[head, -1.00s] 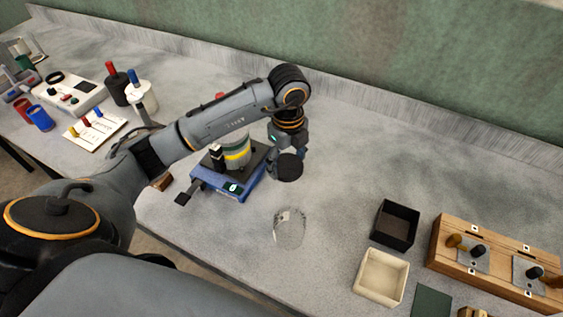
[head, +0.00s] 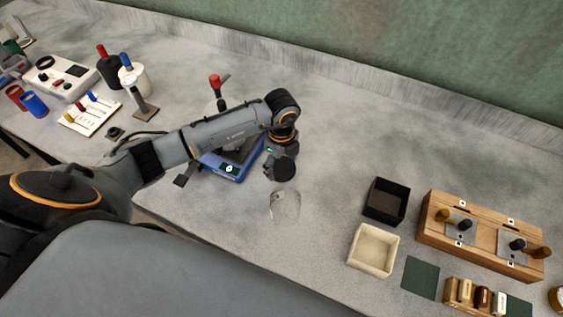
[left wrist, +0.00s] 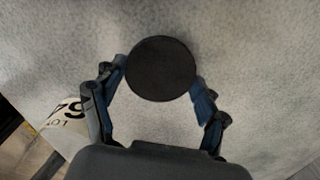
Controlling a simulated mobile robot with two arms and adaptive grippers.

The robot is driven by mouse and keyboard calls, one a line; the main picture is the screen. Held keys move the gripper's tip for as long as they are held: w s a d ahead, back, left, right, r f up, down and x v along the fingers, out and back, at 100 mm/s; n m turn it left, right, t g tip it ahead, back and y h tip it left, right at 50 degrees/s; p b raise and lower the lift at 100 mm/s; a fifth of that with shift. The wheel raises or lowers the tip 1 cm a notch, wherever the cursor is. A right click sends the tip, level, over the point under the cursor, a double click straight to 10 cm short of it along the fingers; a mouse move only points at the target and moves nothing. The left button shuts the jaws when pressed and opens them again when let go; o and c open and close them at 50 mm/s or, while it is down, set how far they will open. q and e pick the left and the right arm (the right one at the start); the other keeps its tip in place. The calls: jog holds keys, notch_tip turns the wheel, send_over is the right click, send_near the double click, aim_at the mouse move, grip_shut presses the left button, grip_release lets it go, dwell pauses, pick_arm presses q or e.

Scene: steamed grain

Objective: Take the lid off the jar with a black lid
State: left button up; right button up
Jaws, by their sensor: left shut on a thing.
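The black lid (head: 285,171) is a round dark disc held by my left gripper (head: 276,164), clear of the jar. In the left wrist view the lid (left wrist: 160,68) sits between the two fingers of my left gripper (left wrist: 158,82), which are shut on its sides. The clear glass jar (head: 285,207) stands open on the bench, just in front of the lid in the head view. The lid looks raised above the bench; its exact height is hard to tell. My right gripper is not in view.
A blue-based device (head: 232,166) stands behind my left forearm. A black tray (head: 385,201), a cream tray (head: 373,250) and a wooden block with knobs (head: 480,235) are to the right. Bare bench surrounds the jar.

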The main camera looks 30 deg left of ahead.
pick_arm(q)
jog(key=shift+f, duration=0.15)
jog(key=o, duration=1.3)
